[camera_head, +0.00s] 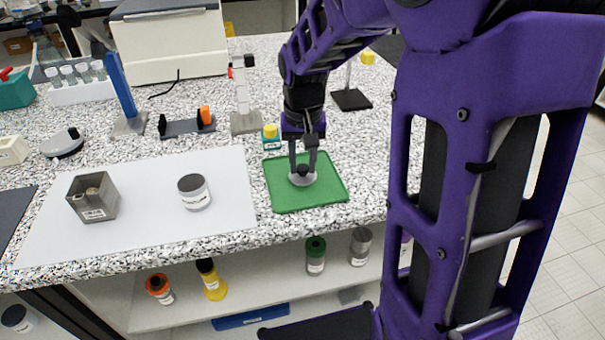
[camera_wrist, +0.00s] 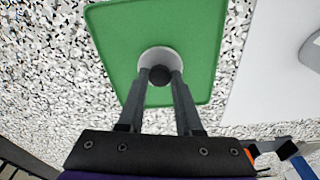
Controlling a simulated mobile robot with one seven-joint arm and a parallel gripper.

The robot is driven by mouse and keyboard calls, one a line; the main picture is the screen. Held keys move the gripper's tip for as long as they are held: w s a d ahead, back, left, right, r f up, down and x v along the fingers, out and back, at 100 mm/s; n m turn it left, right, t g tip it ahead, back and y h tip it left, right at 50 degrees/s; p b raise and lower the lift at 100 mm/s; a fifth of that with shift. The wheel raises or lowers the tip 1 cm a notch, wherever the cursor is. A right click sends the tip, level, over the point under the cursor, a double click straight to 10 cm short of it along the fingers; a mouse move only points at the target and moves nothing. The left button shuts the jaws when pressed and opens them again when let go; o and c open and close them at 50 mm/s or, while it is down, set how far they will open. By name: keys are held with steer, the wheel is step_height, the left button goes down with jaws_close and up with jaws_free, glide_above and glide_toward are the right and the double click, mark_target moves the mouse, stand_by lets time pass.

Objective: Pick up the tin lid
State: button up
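The tin lid (camera_head: 303,179) is a light grey disc with a dark round knob. It is on or just above the green tray (camera_head: 281,203); I cannot tell if there is a gap. In the wrist view the lid (camera_wrist: 149,57) shows near the tray's middle. My gripper (camera_head: 303,168) points down over the lid. In the wrist view its two fingers (camera_wrist: 160,77) lie close against both sides of the knob, with no clear gap. A labelled tin (camera_head: 195,195) with a dark grey top stands upright on the white mat, left of the tray.
A grey box (camera_head: 96,203) stands on the white mat (camera_head: 145,220). A yellow-capped bottle (camera_head: 271,139) stands close behind the tray. Stands and an orange-ended holder (camera_head: 187,125) are farther back. The counter's front edge runs just before the tray.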

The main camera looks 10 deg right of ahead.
mark_target(303, 168)
jaws_close()
steer(key=shift+r, duration=0.15)
step_height(303, 168, up, 10)
steer(key=p, duration=0.2)
